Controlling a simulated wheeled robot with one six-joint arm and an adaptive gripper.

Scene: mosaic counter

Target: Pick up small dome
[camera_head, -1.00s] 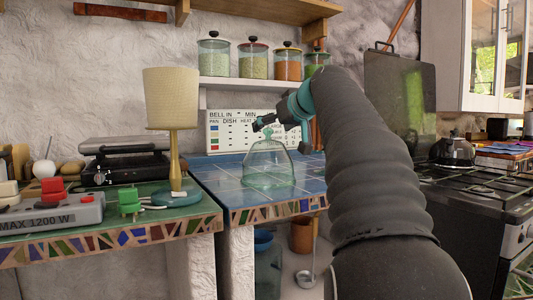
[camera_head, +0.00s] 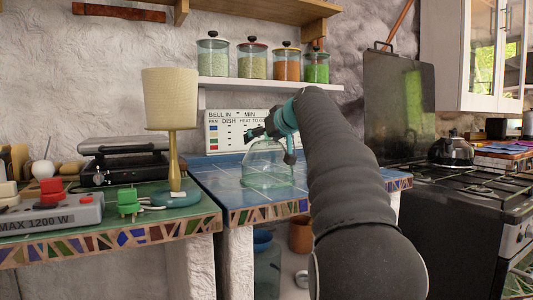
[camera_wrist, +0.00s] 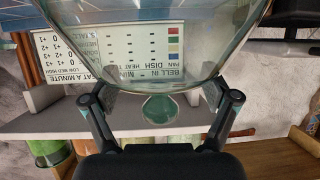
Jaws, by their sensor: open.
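The small dome (camera_head: 266,172) is clear, greenish glass with a round knob on top. It stands on the blue tiled counter (camera_head: 225,190) in the head view. My gripper (camera_head: 260,134) is at the top of the dome and partly hides the knob. In the wrist view, which is upside down, the dome (camera_wrist: 150,50) fills the top. Its green glass knob (camera_wrist: 160,108) appears between the two spread fingers of my gripper (camera_wrist: 160,98), with a gap on both sides. The gripper is open and holds nothing.
A printed sign (camera_head: 225,130) leans behind the dome. A lamp (camera_head: 171,100) and a green plug (camera_head: 129,202) stand on the left counter. Glass jars (camera_head: 252,61) line the shelf (camera_head: 270,86) above. A stove (camera_head: 460,180) is at the right.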

